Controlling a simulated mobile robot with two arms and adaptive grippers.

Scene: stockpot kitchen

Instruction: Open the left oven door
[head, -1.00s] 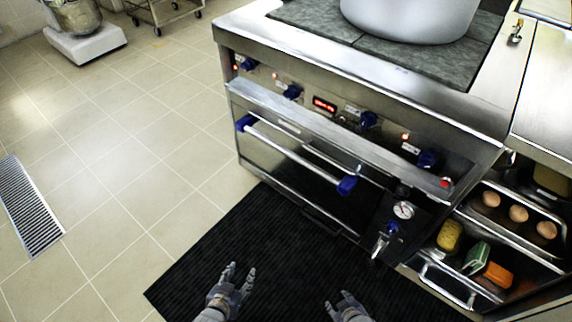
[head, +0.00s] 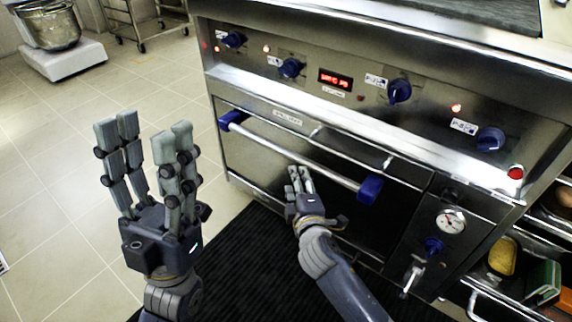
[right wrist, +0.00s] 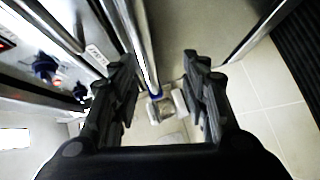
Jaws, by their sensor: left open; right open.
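The oven door (head: 254,150) is a dark panel with a silver bar handle (head: 285,148) on blue end mounts. It appears closed in the head view. My right gripper (head: 300,178) is open just below the handle bar, in front of the door. In the right wrist view, the bar (right wrist: 142,45) runs between the spread fingers of that gripper (right wrist: 160,62), nearer the left finger. Contact cannot be told. My left gripper (head: 147,132) is open and empty, fingers up, left of the oven over the floor.
A control panel with blue knobs (head: 290,67) and a red display (head: 335,79) sits above the door. A gauge (head: 451,221) and a tap (head: 413,272) are to its right. A black mat (head: 245,270) lies below. Tiled floor (head: 60,180) at left is clear. A mixer (head: 50,28) stands behind.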

